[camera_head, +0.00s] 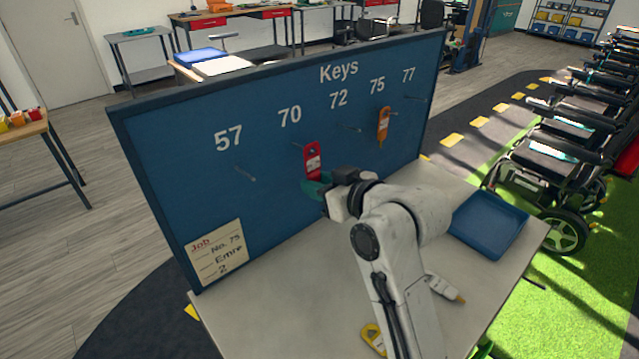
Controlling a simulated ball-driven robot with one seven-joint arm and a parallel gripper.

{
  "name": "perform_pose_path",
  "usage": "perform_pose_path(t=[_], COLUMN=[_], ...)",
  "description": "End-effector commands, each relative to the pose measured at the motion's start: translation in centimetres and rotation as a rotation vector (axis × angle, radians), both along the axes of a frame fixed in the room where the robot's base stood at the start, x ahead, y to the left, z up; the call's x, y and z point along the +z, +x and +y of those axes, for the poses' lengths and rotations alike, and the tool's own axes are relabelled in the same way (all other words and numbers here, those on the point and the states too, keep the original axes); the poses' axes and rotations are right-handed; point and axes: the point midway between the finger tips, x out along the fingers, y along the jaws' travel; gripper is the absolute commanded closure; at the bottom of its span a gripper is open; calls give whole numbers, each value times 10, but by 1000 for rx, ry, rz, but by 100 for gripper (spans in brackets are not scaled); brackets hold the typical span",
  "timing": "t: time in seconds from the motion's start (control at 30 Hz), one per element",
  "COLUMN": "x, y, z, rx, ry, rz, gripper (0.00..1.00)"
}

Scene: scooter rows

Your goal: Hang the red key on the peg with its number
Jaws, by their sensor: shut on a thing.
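The red key (312,157) has a red tag with a pale label, too small to read. It is upright in front of the blue key board (200,190), below the number 70. My gripper (314,186) is shut on its lower end. The peg under 70 is mostly hidden around the tag, and I cannot tell whether the tag is on it. The pegs under 57 (245,173), 72 (350,128) and 77 (415,98) look empty. An orange key (383,123) hangs under 75.
On the table (290,315) lie a yellow tag (371,336), a white-and-yellow item (446,289) and an empty blue tray (487,223).

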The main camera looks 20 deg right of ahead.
Motion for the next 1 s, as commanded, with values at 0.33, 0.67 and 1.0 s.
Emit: perform_pose_path(t=[0.33,0.67,1.0], x=[1,1,7], y=[0,0,-22], z=[-1,-1,-8], rx=[-1,-1,-3], ry=[0,0,1], rz=[-1,-1,-2], gripper=[60,42,42])
